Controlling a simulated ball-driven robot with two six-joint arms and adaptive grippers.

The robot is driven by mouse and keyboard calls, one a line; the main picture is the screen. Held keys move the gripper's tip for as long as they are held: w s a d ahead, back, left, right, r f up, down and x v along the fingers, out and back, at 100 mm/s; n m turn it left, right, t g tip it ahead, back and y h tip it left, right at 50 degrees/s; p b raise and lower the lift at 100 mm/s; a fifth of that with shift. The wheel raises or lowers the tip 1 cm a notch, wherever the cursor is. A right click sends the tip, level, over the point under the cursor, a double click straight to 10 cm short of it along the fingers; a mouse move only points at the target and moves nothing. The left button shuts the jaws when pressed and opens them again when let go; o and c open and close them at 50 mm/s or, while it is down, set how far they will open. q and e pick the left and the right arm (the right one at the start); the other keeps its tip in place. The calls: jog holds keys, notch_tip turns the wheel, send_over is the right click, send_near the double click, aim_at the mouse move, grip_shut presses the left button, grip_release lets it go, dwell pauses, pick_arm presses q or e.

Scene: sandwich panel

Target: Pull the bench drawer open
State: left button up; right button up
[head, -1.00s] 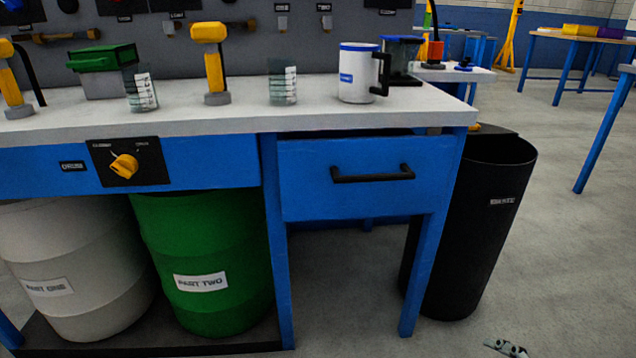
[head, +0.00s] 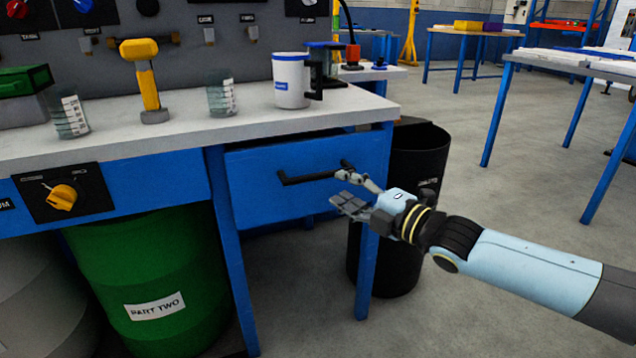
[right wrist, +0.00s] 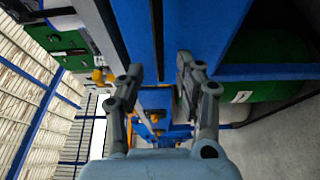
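The blue bench drawer (head: 270,200) is under the right end of the bench top, with a narrow dark gap above its front. Its black bar handle (head: 308,178) runs across the front; the right end is partly hidden by my gripper. My right gripper (head: 341,189) is open at the handle's right end, one finger above the other. I cannot tell whether it touches the handle. In the right wrist view the fingers (right wrist: 155,92) are spread apart, with blue bench parts between and beyond them. My left gripper is not in view.
The bench top (head: 180,138) holds a white mug (head: 291,82), glass beakers (head: 221,97) and a yellow-headed tool (head: 147,80). A black bin (head: 418,150) stands right of the bench, behind my gripper. A green drum (head: 150,265) is below. Floor is free at right.

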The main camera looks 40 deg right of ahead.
aim_at(322, 177)
jog(key=w, duration=0.1)
jog(key=w+b, duration=0.1)
jog(key=w, duration=0.1)
jog(key=w+b, duration=0.1)
jog(key=w, duration=0.1)
jog(key=shift+w+a+r, duration=0.1)
jog(key=shift+a, duration=0.25)
jog(key=shift+w+a+r, duration=0.1)
jog(key=shift+w, duration=0.55)
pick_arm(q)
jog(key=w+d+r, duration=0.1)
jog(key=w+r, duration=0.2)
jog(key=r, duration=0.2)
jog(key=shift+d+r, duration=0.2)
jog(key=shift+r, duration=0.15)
pick_arm(e)
jog(key=shift+w+a, duration=0.1)
jog(key=shift+w, duration=0.25)
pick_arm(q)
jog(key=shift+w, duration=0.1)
pick_arm(e)
jog(key=shift+c, duration=0.2)
grip_shut()
